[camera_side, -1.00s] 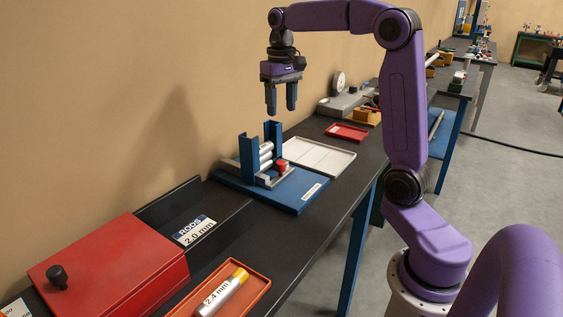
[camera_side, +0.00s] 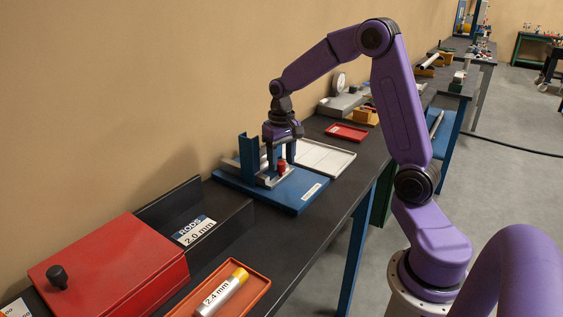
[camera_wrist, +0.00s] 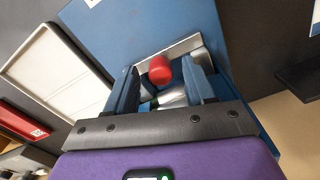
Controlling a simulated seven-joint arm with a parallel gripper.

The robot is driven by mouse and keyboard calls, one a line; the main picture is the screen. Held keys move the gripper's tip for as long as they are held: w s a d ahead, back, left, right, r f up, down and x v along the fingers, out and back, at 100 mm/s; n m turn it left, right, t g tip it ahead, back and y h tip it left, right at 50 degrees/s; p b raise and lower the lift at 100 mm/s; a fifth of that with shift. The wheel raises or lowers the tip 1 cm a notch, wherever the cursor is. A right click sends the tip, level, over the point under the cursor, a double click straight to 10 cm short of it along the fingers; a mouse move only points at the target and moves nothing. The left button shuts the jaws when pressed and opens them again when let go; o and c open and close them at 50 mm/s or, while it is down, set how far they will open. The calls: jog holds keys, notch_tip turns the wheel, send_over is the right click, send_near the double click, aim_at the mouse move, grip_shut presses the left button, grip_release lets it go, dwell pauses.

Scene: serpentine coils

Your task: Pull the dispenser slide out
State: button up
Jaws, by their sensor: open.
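The dispenser has a blue base plate (camera_side: 295,200), blue uprights (camera_side: 249,158) and a grey metal slide with a red knob (camera_side: 281,168). My gripper (camera_side: 281,164) is low over the front of the dispenser, pointing down. Its fingers are open, one to each side of the red knob. In the wrist view the red knob (camera_wrist: 160,69) appears between the two blue fingertips of my gripper (camera_wrist: 163,75), with gaps on both sides. Silvery rods (camera_wrist: 172,97) show behind it, partly covered by my gripper. The slide looks pushed in; its exact position is partly hidden.
A white tray (camera_side: 339,167) lies right behind the base plate, and a red tray (camera_side: 347,132) beyond it. A red box (camera_side: 110,265) and a dark rod holder labelled 2.0 mm stand at the left. An orange tray (camera_side: 253,292) holds a 2.4 mm tube at the front.

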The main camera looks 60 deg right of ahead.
jog(key=shift+f, duration=0.6)
grip_shut()
jog(key=shift+s+r, duration=0.1)
jog(key=shift+s, duration=4.65)
grip_release()
notch_tip(320, 180, up, 17)
jog(key=shift+r, duration=0.2)
